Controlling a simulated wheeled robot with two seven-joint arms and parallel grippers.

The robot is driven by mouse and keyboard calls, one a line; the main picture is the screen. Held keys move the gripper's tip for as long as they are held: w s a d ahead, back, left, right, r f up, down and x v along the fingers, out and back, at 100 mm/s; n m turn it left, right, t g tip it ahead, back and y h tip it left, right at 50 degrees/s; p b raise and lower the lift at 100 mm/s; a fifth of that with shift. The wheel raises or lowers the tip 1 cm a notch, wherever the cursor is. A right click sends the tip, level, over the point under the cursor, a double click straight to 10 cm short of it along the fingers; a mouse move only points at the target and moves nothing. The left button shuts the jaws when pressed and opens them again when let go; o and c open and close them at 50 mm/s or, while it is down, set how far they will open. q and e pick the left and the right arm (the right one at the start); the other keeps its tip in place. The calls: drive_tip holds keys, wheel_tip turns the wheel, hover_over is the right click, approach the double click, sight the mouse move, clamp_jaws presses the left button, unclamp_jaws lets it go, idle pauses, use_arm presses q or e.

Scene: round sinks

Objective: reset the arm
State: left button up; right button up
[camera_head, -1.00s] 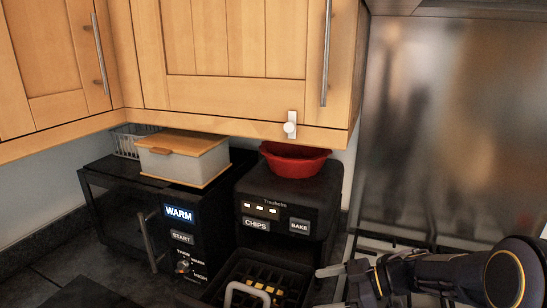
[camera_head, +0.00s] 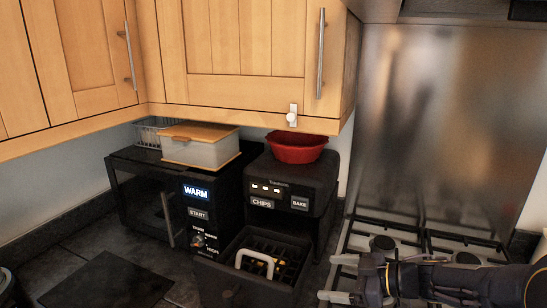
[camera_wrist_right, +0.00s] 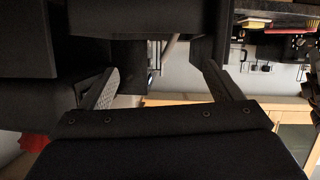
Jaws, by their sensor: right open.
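My right gripper (camera_head: 338,278) is open and empty in the head view. It points left, over the hob's near left part and to the right of the air fryer's pulled-out basket drawer (camera_head: 225,285). A gap shows between its fingertips and the drawer. In the right wrist view its two fingers (camera_wrist_right: 160,70) are spread apart with nothing between them, and large dark surfaces lie beyond. My right arm comes in from the right edge of the head view. My left gripper does not show clearly.
The black air fryer (camera_head: 318,195) carries a red bowl (camera_head: 296,150). Left of it, a black microwave (camera_head: 140,200) carries a white box with a wooden lid (camera_head: 195,152) and a wire basket (camera_head: 148,131). Wooden cupboards (camera_head: 240,50) hang above. The gas hob (camera_head: 420,235) lies under my right arm.

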drive_tip(key=w+d+r+m+t+h, duration=0.2)
drive_tip(key=d+r+m+t+h, duration=0.45)
drive_tip(key=d+r+t, duration=0.2)
drive_tip(key=s+d+m+h, duration=0.4)
drive_tip(key=s+d+m, duration=0.1)
drive_tip(key=d, duration=0.1)
drive_tip(key=s+d+f+m+g+h, duration=0.15)
drive_tip(key=s+f+m+g, duration=0.25)
drive_tip(key=s, duration=0.6)
drive_tip(key=s+a+f+g+y, duration=0.1)
drive_tip(key=s+a+f+g, duration=0.1)
drive_tip(key=s+a, duration=0.3)
drive_tip(key=s+a+f+g+y, duration=0.2)
drive_tip(key=s+a+f+g, duration=0.1)
drive_tip(key=s, duration=0.7)
drive_tip(key=shift+a+f, duration=0.45)
drive_tip(key=shift+a, duration=0.45)
